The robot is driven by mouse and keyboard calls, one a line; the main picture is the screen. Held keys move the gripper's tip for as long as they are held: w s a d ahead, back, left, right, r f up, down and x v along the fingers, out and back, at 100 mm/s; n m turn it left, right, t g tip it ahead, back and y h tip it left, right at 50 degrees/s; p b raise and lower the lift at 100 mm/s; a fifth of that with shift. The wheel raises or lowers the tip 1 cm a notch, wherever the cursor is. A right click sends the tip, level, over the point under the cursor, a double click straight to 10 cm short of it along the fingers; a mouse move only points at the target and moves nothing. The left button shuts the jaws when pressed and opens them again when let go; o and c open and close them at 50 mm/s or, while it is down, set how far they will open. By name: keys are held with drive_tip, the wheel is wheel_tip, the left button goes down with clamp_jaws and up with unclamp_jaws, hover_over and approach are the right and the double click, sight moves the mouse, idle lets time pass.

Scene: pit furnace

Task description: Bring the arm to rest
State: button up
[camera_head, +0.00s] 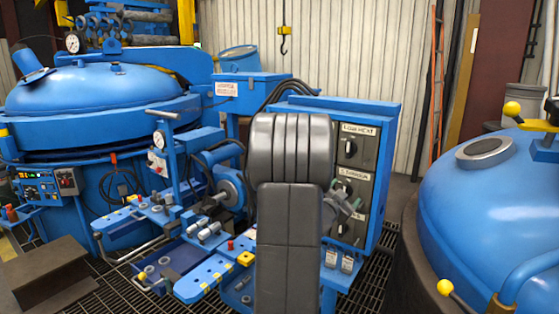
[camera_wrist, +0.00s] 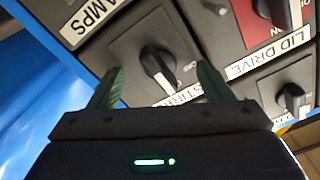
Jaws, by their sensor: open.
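My gripper (camera_head: 350,203) is at the front of a grey switch panel on a blue cabinet (camera_head: 385,125), partly hidden behind my dark arm in the head view. In the wrist view my gripper (camera_wrist: 161,68) has its two green fingers spread wide, with nothing held. A black rotary knob (camera_wrist: 155,62) with a white pointer shows between and beyond the fingertips. The fingers look apart from it. A label beside it is partly covered by a finger.
The wrist view also shows a "LID DRIVE" label (camera_wrist: 268,55), another knob (camera_wrist: 292,98) and a switch on a red plate (camera_wrist: 275,12). A blue bench (camera_head: 205,275) with small parts stands left of my arm. A large blue domed vessel (camera_head: 490,200) stands close at right.

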drive_tip(key=shift+a+r+n+p, duration=0.1)
drive_tip(key=shift+n+p, duration=2.7)
drive_tip(key=shift+p, duration=0.8)
